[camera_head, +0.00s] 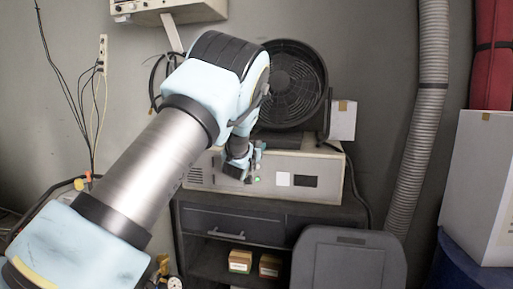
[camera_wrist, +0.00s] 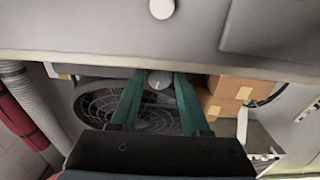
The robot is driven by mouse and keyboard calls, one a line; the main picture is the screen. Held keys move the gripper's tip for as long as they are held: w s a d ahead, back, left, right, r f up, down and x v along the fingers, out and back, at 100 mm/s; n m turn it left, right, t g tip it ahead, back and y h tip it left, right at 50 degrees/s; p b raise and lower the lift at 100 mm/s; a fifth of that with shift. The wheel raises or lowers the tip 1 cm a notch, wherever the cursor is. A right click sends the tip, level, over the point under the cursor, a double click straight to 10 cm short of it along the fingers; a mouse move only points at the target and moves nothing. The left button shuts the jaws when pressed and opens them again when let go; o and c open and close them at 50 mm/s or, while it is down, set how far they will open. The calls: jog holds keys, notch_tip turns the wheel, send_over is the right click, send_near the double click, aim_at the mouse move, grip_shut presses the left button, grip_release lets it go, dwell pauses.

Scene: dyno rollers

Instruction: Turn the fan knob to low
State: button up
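The fan knob (camera_wrist: 159,79) is a round grey dial with a pale pointer mark. In the wrist view it shows between the two teal fingertips of my gripper (camera_wrist: 160,84). My fingers stand apart on either side of it, close to its edges; contact is not clear. In the head view my gripper (camera_head: 240,166) is at the left part of the front of a beige control box (camera_head: 319,169), and my arm hides the knob. A large black round fan (camera_head: 293,86) stands behind the box; its grille also shows in the wrist view (camera_wrist: 95,103).
A dark cabinet (camera_head: 232,227) carries the control box. A dark grey bin-like object (camera_head: 345,262) stands at front right. A ribbed duct (camera_head: 422,110) and a white carton (camera_head: 480,190) are at right. Cables hang on the left wall. A white round button (camera_wrist: 162,8) shows in the wrist view.

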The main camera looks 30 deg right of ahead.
grip_shut()
jog(key=shift+f+b, duration=0.1)
jog(key=shift+b, duration=0.2)
jog(key=shift+m+b, duration=0.7)
jog(key=shift+b, duration=0.3)
jog(key=shift+o, duration=2)
grip_release()
